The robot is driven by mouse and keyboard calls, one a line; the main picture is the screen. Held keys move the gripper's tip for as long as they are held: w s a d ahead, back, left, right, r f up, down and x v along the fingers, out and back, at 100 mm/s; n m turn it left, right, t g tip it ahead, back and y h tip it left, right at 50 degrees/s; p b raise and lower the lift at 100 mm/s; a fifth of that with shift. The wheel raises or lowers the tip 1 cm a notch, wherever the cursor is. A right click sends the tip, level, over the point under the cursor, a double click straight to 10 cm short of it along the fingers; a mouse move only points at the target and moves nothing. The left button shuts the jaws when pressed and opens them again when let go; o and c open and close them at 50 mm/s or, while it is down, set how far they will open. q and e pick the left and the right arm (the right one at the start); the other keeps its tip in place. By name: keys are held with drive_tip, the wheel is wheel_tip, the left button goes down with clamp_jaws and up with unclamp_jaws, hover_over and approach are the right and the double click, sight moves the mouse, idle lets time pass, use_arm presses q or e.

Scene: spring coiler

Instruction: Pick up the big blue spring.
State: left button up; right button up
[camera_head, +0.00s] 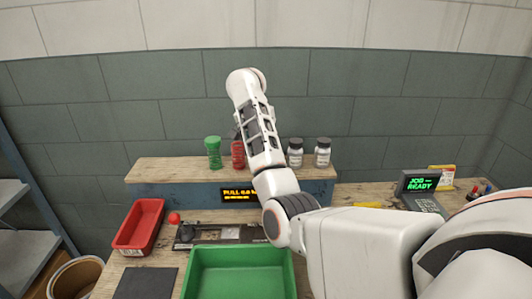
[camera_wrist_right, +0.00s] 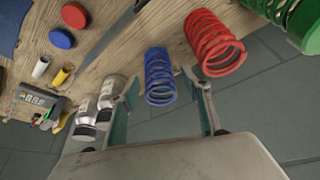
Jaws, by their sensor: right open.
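A blue spring (camera_wrist_right: 160,78) stands between the two fingers of my right gripper (camera_wrist_right: 161,82) in the right wrist view. The fingers are open, one on each side of it, with gaps showing. In the head view my right arm crosses in front of the shelf and hides the blue spring and the gripper. A red spring (camera_wrist_right: 213,45) stands next to the blue one; it shows partly in the head view (camera_head: 238,153). My left gripper is not in view.
A green spring (camera_head: 213,153) and two lidded jars (camera_head: 322,153) stand on the wooden shelf (camera_head: 165,170). Jars (camera_wrist_right: 107,92) are close beside one finger. Below are a red bin (camera_head: 140,226), a green tray (camera_head: 197,268) and a lit display (camera_head: 420,183).

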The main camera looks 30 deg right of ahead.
idle(0.3)
drive_tip(key=c, duration=1.3)
